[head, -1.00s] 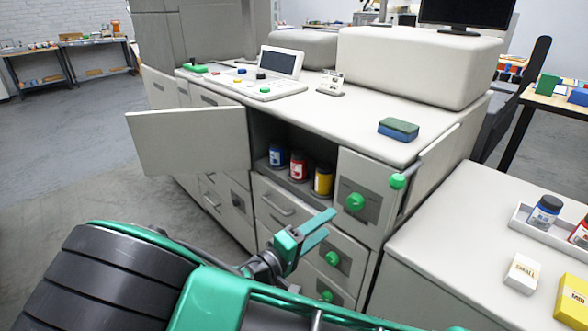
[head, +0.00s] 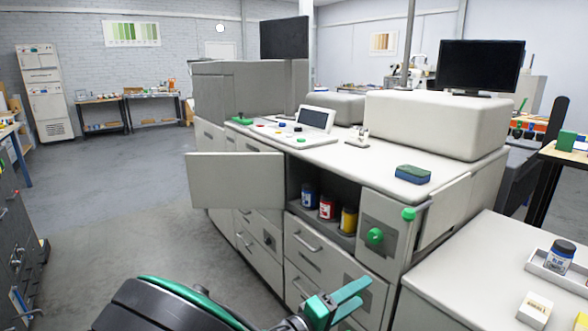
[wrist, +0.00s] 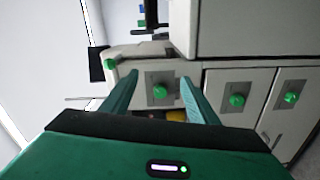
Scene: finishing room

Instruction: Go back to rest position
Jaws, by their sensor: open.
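My gripper (head: 352,292) is open and empty. In the head view it is at the lower middle, in front of the drawers of the grey machine (head: 440,170). In the wrist view my gripper (wrist: 155,92) has its two green fingers spread apart, with a green knob (wrist: 160,91) of the machine showing between them at a distance. The fingers hold nothing that I can see.
The machine's compartment door (head: 236,181) stands open to the left. Blue (head: 308,195), red (head: 327,207) and yellow (head: 348,220) jars stand inside. A side counter (head: 470,270) is at right, with a white tray (head: 540,268). Open floor (head: 110,210) lies left.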

